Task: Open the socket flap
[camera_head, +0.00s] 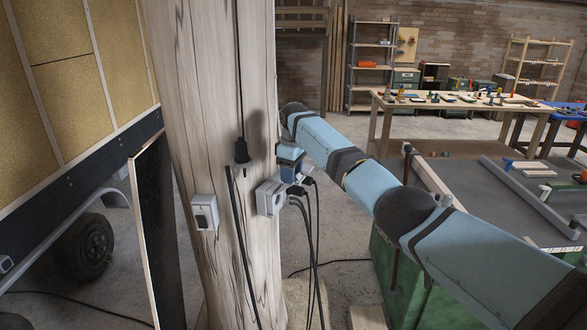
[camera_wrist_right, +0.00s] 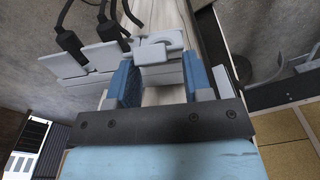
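A pale grey socket box (camera_head: 268,197) is fixed to the wooden post, with black plugs and cables at its right side. My right gripper (camera_head: 290,168) is at the post, close above this box. My left gripper is not in view.
A black plug (camera_head: 241,153) hangs on a cable against the post (camera_head: 215,90). A second grey box (camera_head: 204,212) sits on the post's left part. Plugs with cables (camera_wrist_right: 108,30) crowd the sockets beside my fingers. A workbench (camera_head: 440,104) stands farther back.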

